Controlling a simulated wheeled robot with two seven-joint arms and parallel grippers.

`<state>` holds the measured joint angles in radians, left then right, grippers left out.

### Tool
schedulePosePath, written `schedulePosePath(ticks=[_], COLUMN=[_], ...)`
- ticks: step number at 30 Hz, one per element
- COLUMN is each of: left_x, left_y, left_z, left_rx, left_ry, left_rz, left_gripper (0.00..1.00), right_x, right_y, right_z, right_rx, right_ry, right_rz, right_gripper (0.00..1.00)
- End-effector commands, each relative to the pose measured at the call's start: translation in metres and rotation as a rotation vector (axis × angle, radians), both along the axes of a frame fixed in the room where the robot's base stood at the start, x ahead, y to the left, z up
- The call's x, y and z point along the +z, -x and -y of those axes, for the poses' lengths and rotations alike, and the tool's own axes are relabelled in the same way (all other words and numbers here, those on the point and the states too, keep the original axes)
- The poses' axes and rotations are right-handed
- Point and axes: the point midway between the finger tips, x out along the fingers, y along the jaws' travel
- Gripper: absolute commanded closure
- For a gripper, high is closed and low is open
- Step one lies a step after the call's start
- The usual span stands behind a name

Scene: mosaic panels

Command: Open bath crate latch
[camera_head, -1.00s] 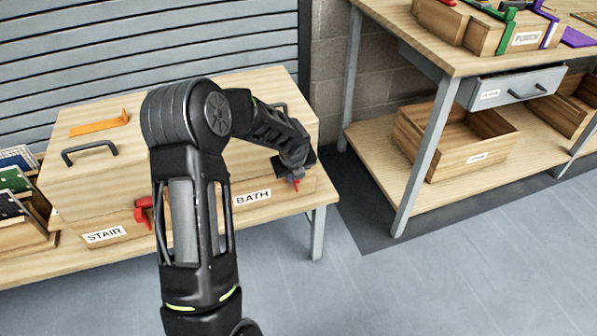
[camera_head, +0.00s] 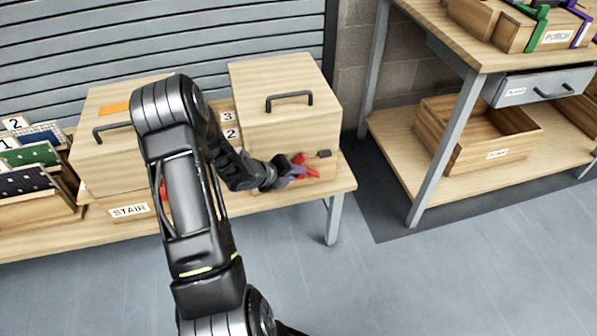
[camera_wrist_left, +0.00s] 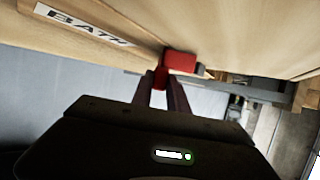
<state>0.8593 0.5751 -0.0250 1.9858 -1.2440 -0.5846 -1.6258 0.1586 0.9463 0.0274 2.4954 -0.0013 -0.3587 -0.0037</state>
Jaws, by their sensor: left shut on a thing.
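The bath crate (camera_head: 285,120) is a wooden box with a dark handle on its closed lid, standing at the right end of the bench. Its BATH label (camera_wrist_left: 85,24) shows in the left wrist view and is hidden behind my arm in the head view. The red latch (camera_head: 308,163) is on the crate's front near the right side; it also shows in the left wrist view (camera_wrist_left: 180,62). My left gripper (camera_head: 296,171) is shut on the latch, with its fingers (camera_wrist_left: 160,92) around the red part. My right gripper is not in view.
The stair crate (camera_head: 100,165) stands to the left, partly behind my arm, with a red latch (camera_head: 164,192). A rack of panels (camera_head: 35,160) is at the far left. A second bench (camera_head: 460,52) with an open crate (camera_head: 435,135) stands right. The floor in front is clear.

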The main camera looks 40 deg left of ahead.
Motion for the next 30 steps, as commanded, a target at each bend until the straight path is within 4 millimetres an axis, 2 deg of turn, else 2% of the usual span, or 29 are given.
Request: schedulePosePath(ticks=[13,14,21,30], left_x=[-0.0012,-0.0012,-0.0011,0.0002], left_y=[0.0007,0.0006,0.0005,0.0017], left_z=[-0.0009,-0.0009,-0.0008,-0.0010], left_rx=[0.000,0.001,0.000,0.000], left_ry=[0.007,0.007,0.006,0.006], left_rz=[0.010,0.010,0.010,0.010], left_gripper=[1.00,0.78,0.58,0.58], right_x=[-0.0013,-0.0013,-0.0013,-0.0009], right_y=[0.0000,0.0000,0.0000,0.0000], right_z=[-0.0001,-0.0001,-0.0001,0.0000], right_rx=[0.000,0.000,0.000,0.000], right_ry=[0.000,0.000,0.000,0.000], right_rz=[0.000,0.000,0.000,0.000], right_gripper=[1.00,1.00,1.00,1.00])
